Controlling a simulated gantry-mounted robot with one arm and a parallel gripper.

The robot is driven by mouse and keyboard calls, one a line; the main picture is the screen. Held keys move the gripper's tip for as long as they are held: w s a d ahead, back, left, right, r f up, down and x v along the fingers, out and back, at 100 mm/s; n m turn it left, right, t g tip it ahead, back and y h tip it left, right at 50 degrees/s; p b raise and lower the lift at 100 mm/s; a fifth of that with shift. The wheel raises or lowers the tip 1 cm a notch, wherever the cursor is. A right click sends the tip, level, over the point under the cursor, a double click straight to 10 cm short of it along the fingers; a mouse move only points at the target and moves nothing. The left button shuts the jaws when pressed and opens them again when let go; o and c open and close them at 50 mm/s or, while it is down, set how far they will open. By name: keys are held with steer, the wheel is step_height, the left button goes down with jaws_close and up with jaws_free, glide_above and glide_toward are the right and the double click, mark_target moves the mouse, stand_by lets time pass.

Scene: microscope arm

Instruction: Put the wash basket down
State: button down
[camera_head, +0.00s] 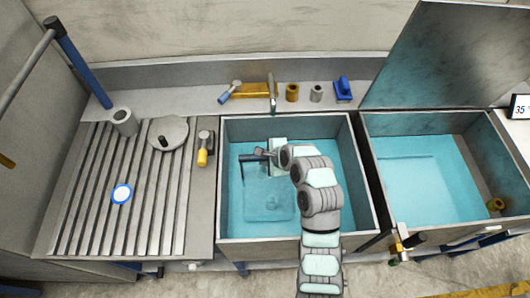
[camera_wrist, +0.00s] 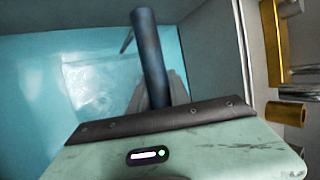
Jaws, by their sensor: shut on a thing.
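My gripper (camera_head: 256,158) is over the left basin (camera_head: 227,180), which holds teal liquid. It is shut on a dark blue bar, which looks like the wash basket's handle (camera_wrist: 150,60). In the wrist view my gripper (camera_wrist: 170,92) has grey fingers beside this bar, partly hidden behind the wrist housing. In the head view a dark bar with a thin upright shows at the gripper. A paler square patch lies below in the liquid; I cannot tell whether it is the basket's body or the basin floor. The rest of the basket is hidden or unclear.
A second basin (camera_head: 369,200) with teal liquid stands to the right. A slatted drainboard (camera_head: 80,200) is on the left, with a round lid (camera_head: 168,133) and a yellow-ended tool (camera_head: 203,155). The back ledge holds a tap (camera_head: 272,95), brass and grey cylinders, and a blue item (camera_head: 343,90).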

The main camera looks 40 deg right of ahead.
step_height(320, 180, down, 4)
steer(key=shift+r, duration=0.25)
steer(key=c, duration=1.2)
jaws_free()
steer(key=v, duration=1.2)
steer(key=shift+p, duration=0.35)
